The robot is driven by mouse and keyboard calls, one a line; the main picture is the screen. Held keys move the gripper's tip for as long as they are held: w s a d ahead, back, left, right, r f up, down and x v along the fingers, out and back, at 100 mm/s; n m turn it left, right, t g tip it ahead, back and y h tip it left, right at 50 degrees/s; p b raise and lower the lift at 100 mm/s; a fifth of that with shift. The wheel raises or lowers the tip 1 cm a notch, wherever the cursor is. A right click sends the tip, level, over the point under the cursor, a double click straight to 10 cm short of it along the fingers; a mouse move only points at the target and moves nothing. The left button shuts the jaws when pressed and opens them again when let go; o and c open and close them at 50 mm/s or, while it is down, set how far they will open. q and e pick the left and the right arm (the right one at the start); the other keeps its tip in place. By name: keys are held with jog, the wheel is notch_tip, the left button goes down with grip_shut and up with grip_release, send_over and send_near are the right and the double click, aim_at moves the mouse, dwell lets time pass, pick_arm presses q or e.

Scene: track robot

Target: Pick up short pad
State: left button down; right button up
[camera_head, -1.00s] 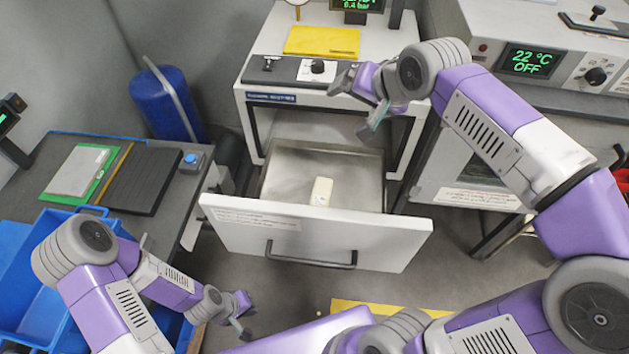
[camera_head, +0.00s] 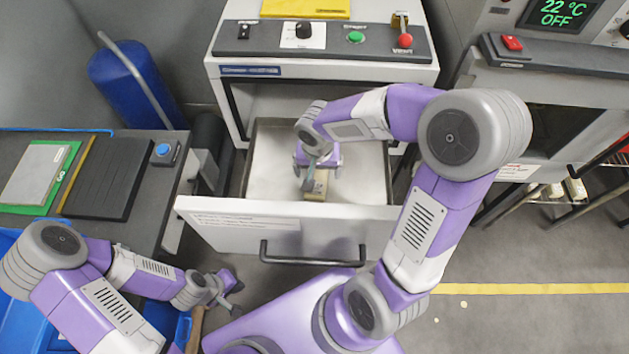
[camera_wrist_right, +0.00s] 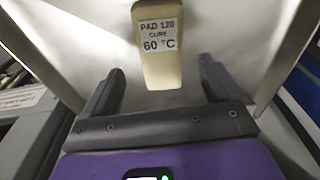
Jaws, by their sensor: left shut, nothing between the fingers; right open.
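The short pad (camera_wrist_right: 161,68) is a cream block with a label reading "PAD 120 CURE 60 °C". It lies in the open drawer (camera_head: 262,170), and part of it shows in the head view (camera_head: 318,190) beneath my right gripper. My right gripper (camera_head: 314,178) reaches down into the drawer. In the wrist view its open fingers (camera_wrist_right: 160,88) stand either side of the pad's near end, with gaps to the pad. My left gripper (camera_head: 232,288) is shut and empty, low at the left, away from the drawer.
The drawer's white front (camera_head: 290,225) and handle (camera_head: 312,262) stand out from the press cabinet. A control panel (camera_head: 320,42) with a red-knobbed lever is above. A table with a black plate (camera_head: 108,180) is at left. A blue tank (camera_head: 135,85) stands behind it.

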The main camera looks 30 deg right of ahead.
aim_at(317, 178)
notch_tip(317, 178, down, 5)
jog(key=shift+w+f+b, duration=0.1)
jog(key=shift+w+b, duration=0.05)
jog(key=shift+b, duration=0.85)
jog(key=shift+c, duration=0.5)
jog(key=c, duration=0.9)
